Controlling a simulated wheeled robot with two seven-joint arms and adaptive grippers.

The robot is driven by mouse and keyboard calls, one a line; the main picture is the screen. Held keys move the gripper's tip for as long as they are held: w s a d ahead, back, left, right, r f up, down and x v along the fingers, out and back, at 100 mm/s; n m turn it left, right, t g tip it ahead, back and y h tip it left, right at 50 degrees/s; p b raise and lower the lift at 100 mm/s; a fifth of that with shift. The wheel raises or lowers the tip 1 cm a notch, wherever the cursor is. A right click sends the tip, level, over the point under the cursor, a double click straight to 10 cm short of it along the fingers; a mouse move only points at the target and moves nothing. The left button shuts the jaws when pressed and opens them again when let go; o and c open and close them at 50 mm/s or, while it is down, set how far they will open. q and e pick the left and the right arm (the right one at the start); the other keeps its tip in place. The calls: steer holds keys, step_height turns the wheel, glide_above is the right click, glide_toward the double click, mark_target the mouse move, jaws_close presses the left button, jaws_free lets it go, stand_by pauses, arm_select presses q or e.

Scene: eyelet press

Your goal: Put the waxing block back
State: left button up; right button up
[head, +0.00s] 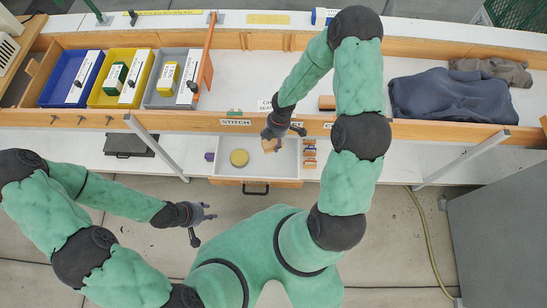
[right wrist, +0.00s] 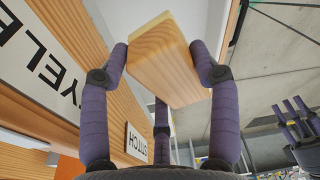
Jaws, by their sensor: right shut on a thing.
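A pale wooden block (right wrist: 165,62), the only thing I see that fits the waxing block, is held between the purple fingers of my right gripper (right wrist: 168,75). In the head view the block (head: 269,145) shows small below my right gripper (head: 283,132), over the back of an open drawer (head: 281,168). The block looks tilted in the wrist view. A round yellow thing (head: 239,157) lies in the drawer's left part. My left gripper (head: 198,222) is open and empty over the floor, to the left of and nearer than the drawer.
Small orange-brown pieces (head: 309,152) sit at the drawer's right side, and a small purple thing (head: 209,156) at its left. A STITCH label (head: 236,122) marks the bench edge. Blue, yellow and grey bins (head: 150,98) stand on the bench left; dark cloth (head: 452,98) lies right.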

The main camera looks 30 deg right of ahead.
step_height(320, 180, down, 15)
steer(key=b, duration=0.7)
steer(key=o, duration=1.1)
steer(key=shift+f, duration=0.1)
step_height(320, 180, up, 8)
steer(key=d+p, duration=0.1)
steer(key=p, duration=0.3)
steer(key=s+a+m, duration=0.2)
steer(key=a, duration=0.1)
steer(key=s+a+m+y, duration=0.1)
steer(key=a+m, duration=0.2)
steer(key=a, duration=0.1)
steer(key=s+a+m+y, duration=0.1)
steer(key=s+a+m, duration=0.1)
steer(key=a+m, duration=0.1)
steer(key=shift+s+a+f, duration=0.1)
steer(key=shift+s+a, duration=0.2)
steer(key=shift+a, duration=0.3)
steer(key=shift+s+a+m, duration=0.75)
steer(key=shift+s+m, duration=0.4)
steer(key=shift+m, duration=0.6)
steer(key=shift+s+a+m, duration=0.7)
steer(key=shift+s+m, duration=0.4)
steer(key=shift+m, duration=0.7)
steer(key=shift+s+a+m, duration=0.75)
steer(key=shift+s+m, duration=0.4)
steer(key=shift+m, duration=0.6)
